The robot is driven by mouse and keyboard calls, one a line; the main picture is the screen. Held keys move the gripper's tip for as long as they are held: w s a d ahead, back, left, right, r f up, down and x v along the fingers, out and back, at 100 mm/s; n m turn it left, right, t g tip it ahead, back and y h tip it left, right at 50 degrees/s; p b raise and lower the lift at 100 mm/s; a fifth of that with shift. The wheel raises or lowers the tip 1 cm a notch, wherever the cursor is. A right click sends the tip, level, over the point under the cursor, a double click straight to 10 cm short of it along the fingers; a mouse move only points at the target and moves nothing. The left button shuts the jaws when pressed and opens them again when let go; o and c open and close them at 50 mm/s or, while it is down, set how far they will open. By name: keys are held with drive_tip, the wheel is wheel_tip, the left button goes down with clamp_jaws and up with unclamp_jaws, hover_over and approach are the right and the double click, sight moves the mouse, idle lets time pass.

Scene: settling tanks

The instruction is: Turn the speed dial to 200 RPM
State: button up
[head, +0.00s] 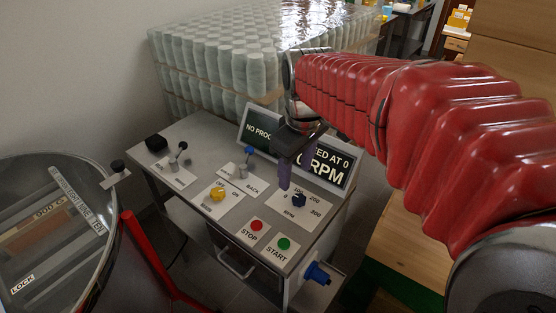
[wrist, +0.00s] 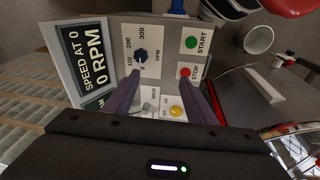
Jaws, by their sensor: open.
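The speed dial (head: 299,200) is a small dark blue knob on a white plate marked 0, 100, 200, 300 and RPM, on the sloping grey panel. It also shows in the wrist view (wrist: 141,56), just beyond the tip of one purple finger. Its pointer is too small to read surely. The display (wrist: 86,60) reads "SPEED AT 0" and "0 RPM"; my gripper hides part of it in the head view. My gripper (head: 284,184) is open and empty, pointing down close to the dial's left side. The fingers (wrist: 160,88) are spread apart, with nothing between them; touching cannot be told.
A red STOP button (head: 256,225) and a green START button (head: 283,244) sit in front of the dial. A yellow knob (head: 218,194) and levers (head: 249,156) stand left. A blue fitting (head: 318,271) juts from the panel's side. Wrapped bottles (head: 225,60) stand behind.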

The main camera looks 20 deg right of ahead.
sight(299, 197)
drive_tip(key=w+d+f+n+g, duration=0.2)
drive_tip(key=w+d+f+n, duration=0.1)
drive_tip(key=w, duration=0.4)
drive_tip(key=shift+w+d+f, duration=0.4)
drive_tip(key=shift+d+f, duration=0.4)
drive_tip(key=shift+d, duration=0.3)
drive_tip(key=shift+f, duration=0.15)
wheel_tip(299, 197, down, 14)
drive_tip(key=shift+r, duration=0.2)
drive_tip(key=shift+c, duration=0.2)
